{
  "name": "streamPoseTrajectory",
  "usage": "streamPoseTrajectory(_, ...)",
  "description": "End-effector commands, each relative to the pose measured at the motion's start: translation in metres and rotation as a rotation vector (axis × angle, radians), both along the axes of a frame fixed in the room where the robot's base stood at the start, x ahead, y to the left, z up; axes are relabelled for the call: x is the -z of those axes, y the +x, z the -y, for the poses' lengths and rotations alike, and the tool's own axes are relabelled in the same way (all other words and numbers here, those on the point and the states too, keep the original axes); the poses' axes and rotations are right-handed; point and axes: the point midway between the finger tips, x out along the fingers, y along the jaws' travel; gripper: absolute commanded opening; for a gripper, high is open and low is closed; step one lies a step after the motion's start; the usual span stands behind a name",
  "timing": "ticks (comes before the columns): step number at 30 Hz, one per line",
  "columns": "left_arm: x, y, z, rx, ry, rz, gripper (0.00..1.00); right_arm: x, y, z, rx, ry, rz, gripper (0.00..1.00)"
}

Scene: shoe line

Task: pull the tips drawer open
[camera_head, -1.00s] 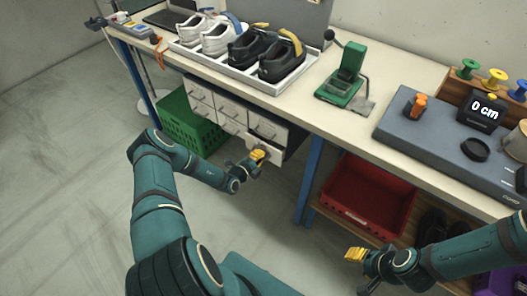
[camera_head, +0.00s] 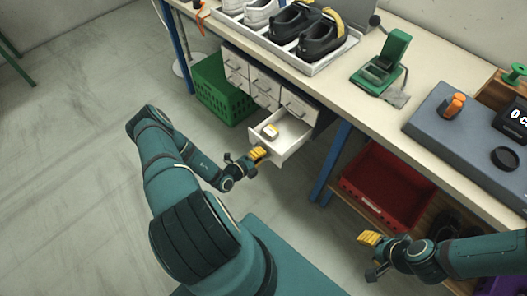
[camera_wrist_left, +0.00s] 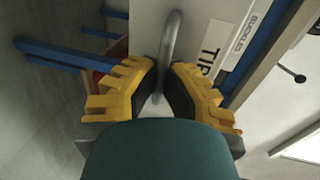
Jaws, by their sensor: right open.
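The tips drawer (camera_head: 296,137) is the lower right drawer of the white drawer unit under the bench, and it stands pulled out. A small pale and yellow item (camera_head: 270,131) lies in it. In the left wrist view the white drawer front (camera_wrist_left: 201,20) bears a label (camera_wrist_left: 212,48) reading "TIP", the rest cut off. My left gripper (camera_head: 257,155) is at the drawer front, its yellow fingers closed on the grey bar handle (camera_wrist_left: 172,40). My right gripper (camera_head: 370,254) is open and empty, in front of the bench.
A green crate (camera_head: 222,92) stands on the floor left of the drawers. A blue bench leg (camera_head: 330,165) and a red bin (camera_head: 385,187) are to the right. The bench top (camera_head: 335,87) carries a shoe tray and a green press. The floor at left is clear.

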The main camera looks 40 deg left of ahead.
Motion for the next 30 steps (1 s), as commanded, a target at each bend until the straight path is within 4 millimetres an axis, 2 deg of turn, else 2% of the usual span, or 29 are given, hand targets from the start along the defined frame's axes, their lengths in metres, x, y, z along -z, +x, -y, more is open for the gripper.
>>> streamPoseTrajectory(8,0.000,0.000,0.000,0.001,0.000,0.000,0.00,0.000,0.000,0.000,0.000,0.000,0.000,0.47)
streamPoseTrajectory(9,0.000,0.000,0.000,0.001,0.000,0.000,0.14,0.000,0.000,0.000,0.000,0.000,0.000,0.47)
streamPoseTrajectory(11,0.000,0.000,0.000,0.001,0.000,0.000,0.35,0.000,0.000,0.000,0.000,0.000,0.000,0.47)
streamPoseTrajectory(12,0.000,0.000,0.000,0.001,0.000,0.000,0.39,0.000,0.000,0.000,0.000,0.000,0.000,0.47)
streamPoseTrajectory(23,-0.001,-0.004,-0.001,-0.001,0.000,-0.001,0.39,0.000,0.000,0.000,0.000,0.000,0.000,0.47)
streamPoseTrajectory(26,-0.003,-0.015,-0.002,-0.002,-0.001,-0.002,0.39,0.000,0.000,0.000,0.000,0.000,0.000,0.47)
streamPoseTrajectory(30,-0.008,-0.041,-0.005,-0.003,0.000,-0.003,0.39,0.000,0.000,0.000,0.000,0.000,0.000,0.47)
